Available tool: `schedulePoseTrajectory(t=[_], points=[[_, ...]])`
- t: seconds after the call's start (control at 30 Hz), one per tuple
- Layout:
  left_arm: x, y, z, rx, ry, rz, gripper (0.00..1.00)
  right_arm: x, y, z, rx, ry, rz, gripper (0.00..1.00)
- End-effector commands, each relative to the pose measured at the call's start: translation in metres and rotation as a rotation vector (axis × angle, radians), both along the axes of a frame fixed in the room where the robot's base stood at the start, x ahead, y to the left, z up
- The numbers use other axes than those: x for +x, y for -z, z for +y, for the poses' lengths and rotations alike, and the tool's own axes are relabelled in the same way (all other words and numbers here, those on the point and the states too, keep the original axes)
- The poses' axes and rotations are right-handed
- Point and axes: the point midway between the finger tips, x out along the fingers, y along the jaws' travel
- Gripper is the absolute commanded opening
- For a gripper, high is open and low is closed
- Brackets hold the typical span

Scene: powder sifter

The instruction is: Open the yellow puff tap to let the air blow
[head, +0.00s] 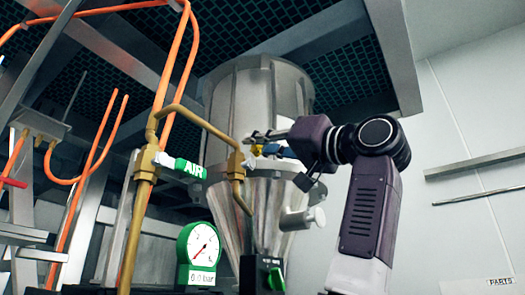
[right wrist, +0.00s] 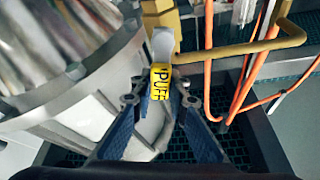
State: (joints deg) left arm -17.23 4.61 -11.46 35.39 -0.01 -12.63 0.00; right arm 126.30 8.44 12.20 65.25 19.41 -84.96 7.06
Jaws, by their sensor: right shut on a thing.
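The yellow puff tap handle (head: 256,149) sits on a brass valve at the right end of the bent brass pipe, in front of the steel hopper. In the right wrist view the handle (right wrist: 160,82) shows its "PUFF" label, with its grey lever running up to the brass valve (right wrist: 165,18). My right gripper (head: 273,145) reaches in from the right and is shut on the handle. Its blue fingers (right wrist: 160,102) lie on either side of the yellow part. The fingers hide part of the tap in the head view. My left gripper is not in view.
The steel hopper (head: 268,95) stands close behind the tap. A green AIR tap (head: 190,168) is on the brass pipe to the left. A gauge (head: 199,247) reading 6.0 bar and a black box with a green switch (head: 275,277) are below. Orange hoses (head: 165,75) hang at left.

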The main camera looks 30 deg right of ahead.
Motion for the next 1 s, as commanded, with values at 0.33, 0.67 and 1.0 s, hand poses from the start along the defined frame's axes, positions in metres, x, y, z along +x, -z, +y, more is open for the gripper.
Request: schedulePoseTrajectory(t=[0.33,0.67,1.0], points=[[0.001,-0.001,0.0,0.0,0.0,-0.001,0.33,-0.005,-0.005,0.009,-0.199,0.004,-0.091,0.0],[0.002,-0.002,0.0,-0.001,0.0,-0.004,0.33,-0.007,-0.005,0.013,-0.272,0.004,-0.122,0.0],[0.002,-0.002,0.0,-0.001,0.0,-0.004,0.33,-0.008,-0.005,0.014,-0.277,0.005,-0.125,0.0]])
